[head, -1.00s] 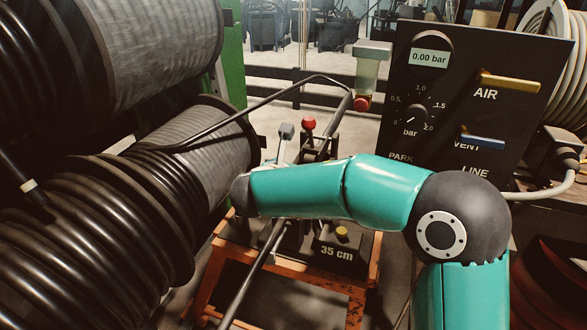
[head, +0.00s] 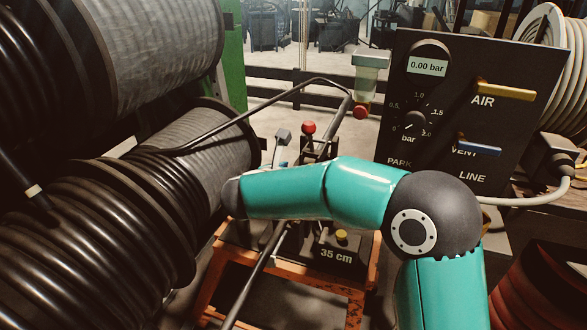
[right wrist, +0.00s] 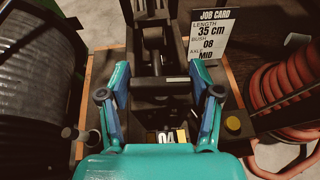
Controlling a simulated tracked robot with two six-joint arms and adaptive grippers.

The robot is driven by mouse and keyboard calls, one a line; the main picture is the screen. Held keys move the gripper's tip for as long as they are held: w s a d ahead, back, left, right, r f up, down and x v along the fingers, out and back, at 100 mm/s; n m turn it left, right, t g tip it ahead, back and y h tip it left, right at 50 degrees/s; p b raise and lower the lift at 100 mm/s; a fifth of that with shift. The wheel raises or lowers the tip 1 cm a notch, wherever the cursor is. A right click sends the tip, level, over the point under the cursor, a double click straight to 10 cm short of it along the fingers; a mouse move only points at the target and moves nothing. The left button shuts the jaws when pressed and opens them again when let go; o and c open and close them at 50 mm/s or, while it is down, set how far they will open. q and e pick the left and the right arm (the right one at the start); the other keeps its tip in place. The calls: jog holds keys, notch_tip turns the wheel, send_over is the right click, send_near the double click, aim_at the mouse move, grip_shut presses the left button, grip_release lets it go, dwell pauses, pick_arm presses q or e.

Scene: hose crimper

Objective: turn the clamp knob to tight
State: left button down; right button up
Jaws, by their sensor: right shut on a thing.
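My right arm reaches left across the crimper bench in the head view, and its gripper is mostly hidden there behind the arm. In the right wrist view my right gripper (right wrist: 160,72) has its two teal fingers on either side of a dark block (right wrist: 160,88) and is shut on it. I cannot tell whether this dark part is the clamp knob or carries it. A red ball knob (head: 309,127) and a grey-headed lever (head: 284,136) stand up behind my arm. My left gripper is not in view.
Large hose reels (head: 130,215) fill the left side. A black panel (head: 390,120) with a 0.00 bar display stands at the right. A yellow button (head: 341,235) sits on the bench by the 35 cm label. A job card (right wrist: 209,35) and red hose (right wrist: 285,95) show in the wrist view.

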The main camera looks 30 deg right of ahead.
jog(key=m+g+h+p, duration=0.1)
jog(key=m+g+p, duration=0.1)
jog(key=p, duration=0.2)
jog(key=m+g+p, duration=0.3)
jog(key=p, duration=0.1)
jog(key=m+g+h+p, duration=0.1)
jog(key=m+g+p, duration=0.1)
jog(key=g+p, duration=0.1)
jog(key=shift+r+h+p, duration=0.3)
jog(key=shift+p, duration=0.35)
jog(key=shift+d+f+m+g+p, duration=0.1)
jog(key=shift+f+m+g+p, duration=0.05)
jog(key=shift+m+g+p, duration=0.6)
jog(key=shift+f+m+g+p, duration=0.15)
jog(key=shift+m+g+p, duration=0.5)
jog(key=shift+g+p, duration=0.15)
jog(key=o, duration=1.2)
jog(key=shift+c, duration=0.2)
jog(key=shift+r, duration=0.1)
jog(key=shift+r, duration=0.3)
notch_tip(320, 180, up, 9)
